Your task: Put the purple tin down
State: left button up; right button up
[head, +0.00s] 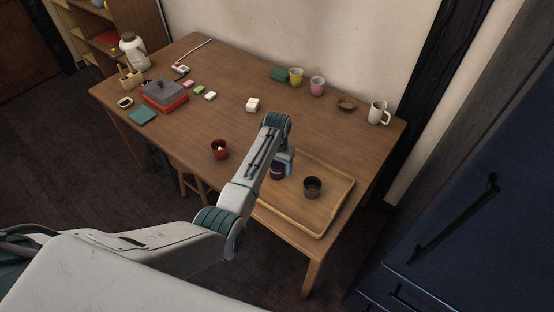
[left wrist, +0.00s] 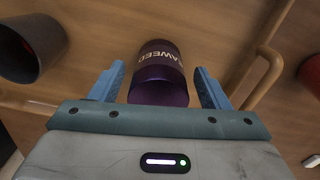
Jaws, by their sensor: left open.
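The purple tin (head: 277,172) is at the left part of the wooden tray (head: 325,222), partly covered by my left gripper in the head view. In the left wrist view the tin (left wrist: 158,72) has white lettering ending in "AWEED" and sits between the fingers, on the tray's side of its rim. My left gripper (head: 285,160) is open; its two blue fingers (left wrist: 160,85) stand on either side of the tin with visible gaps. Whether the tin's base rests fully on the tray is hard to see. My right gripper is not in view.
A dark cup (head: 312,186) stands on the tray, right of the tin. A red cup (head: 219,149) stands on the table left of the tray. The middle of the table is mostly clear.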

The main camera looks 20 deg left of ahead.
pick_arm(q)
notch_tip(320, 180, up, 12)
jog(key=shift+r+b, duration=0.1)
jog(key=shift+b, duration=0.75)
